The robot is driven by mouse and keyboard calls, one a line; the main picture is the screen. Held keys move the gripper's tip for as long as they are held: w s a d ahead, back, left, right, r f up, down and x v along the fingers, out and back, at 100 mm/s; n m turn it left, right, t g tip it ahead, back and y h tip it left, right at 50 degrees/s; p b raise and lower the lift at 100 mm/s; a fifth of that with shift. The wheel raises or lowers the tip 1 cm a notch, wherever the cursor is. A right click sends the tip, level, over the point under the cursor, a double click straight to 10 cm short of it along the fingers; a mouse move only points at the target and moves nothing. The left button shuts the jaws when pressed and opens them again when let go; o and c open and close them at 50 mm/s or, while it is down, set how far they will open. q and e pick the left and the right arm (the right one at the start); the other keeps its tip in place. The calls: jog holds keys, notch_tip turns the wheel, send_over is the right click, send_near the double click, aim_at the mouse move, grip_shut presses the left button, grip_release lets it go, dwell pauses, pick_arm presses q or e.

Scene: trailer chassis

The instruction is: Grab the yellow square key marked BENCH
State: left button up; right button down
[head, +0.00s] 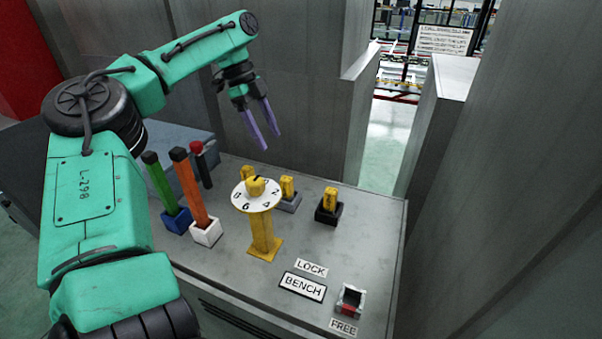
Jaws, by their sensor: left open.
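Three small yellow pieces that look like keys stand on the bench top. One yellow key (330,198) is upright in a black holder, and one yellow key (288,187) is in a grey holder to its left. My right gripper is not in view.
A white numbered dial (257,206) stands on a yellow post. LOCK, BENCH (302,287) and FREE labels lie in front, beside a small holder (350,300) with red. Grey panels (525,190) bound the right.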

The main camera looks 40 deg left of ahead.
aim_at(284, 177)
pick_arm(q)
jog(key=x, duration=0.2)
jog(key=s+x, duration=0.1)
jog(key=x, duration=0.4)
jog(key=shift+s+d, duration=0.2)
jog(key=shift+d, duration=0.25)
jog(key=x, duration=0.3)
jog(key=p+x, duration=0.1)
jog(key=x, duration=0.1)
jog(key=shift+w+a+f, duration=0.1)
jog(key=shift+w+f, duration=0.1)
jog(key=shift+f, duration=0.25)
jog(key=shift+d+f, duration=0.2)
jog(key=shift+f, duration=0.2)
jog(key=shift+w, duration=0.1)
grip_shut()
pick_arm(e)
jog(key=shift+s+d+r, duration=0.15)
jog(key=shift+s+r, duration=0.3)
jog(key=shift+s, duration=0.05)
